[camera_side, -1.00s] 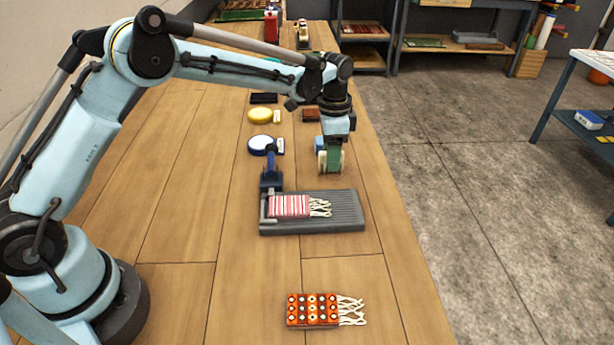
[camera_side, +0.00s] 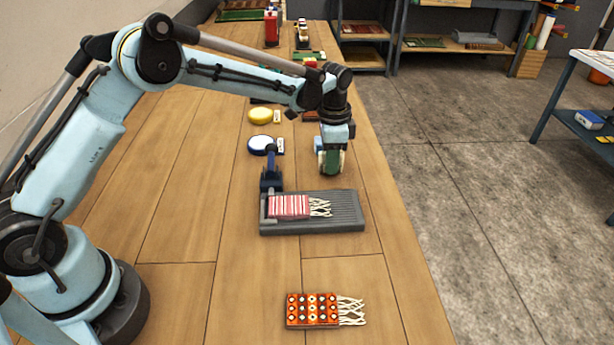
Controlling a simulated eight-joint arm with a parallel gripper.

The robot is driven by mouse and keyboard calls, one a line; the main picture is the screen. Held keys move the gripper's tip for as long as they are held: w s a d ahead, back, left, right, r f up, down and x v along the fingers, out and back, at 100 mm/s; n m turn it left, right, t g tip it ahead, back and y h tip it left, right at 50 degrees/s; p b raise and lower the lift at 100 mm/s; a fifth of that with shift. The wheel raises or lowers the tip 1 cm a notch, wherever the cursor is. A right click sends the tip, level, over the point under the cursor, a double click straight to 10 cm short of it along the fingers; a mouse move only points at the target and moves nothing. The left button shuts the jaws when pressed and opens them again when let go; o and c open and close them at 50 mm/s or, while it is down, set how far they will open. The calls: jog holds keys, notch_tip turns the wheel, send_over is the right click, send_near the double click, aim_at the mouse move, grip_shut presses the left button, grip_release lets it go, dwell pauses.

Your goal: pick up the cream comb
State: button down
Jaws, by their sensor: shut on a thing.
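My gripper (camera_side: 331,162) hangs over the right part of the bench, behind the grey ribbed board, pointing down. Its green jaws are shut on a small cream piece, the cream comb (camera_side: 342,160), of which only a little shows. The jaws hide the rest of it, so its teeth and outline cannot be made out. I cannot tell whether it touches the bench.
A grey ribbed board (camera_side: 347,210) carries a red-and-white striped fringed rug (camera_side: 289,206), with a blue-handled tool (camera_side: 271,165) at its left. An orange patterned rug (camera_side: 312,309) lies in front. White (camera_side: 261,143) and yellow (camera_side: 261,115) round items lie behind. The front left bench is clear.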

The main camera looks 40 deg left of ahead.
jog(key=shift+r, duration=0.65)
notch_tip(320, 180, up, 3)
jog(key=shift+f, duration=0.2)
jog(key=s+d+r, duration=0.7)
jog(key=d, duration=0.2)
jog(key=shift+d, duration=0.2)
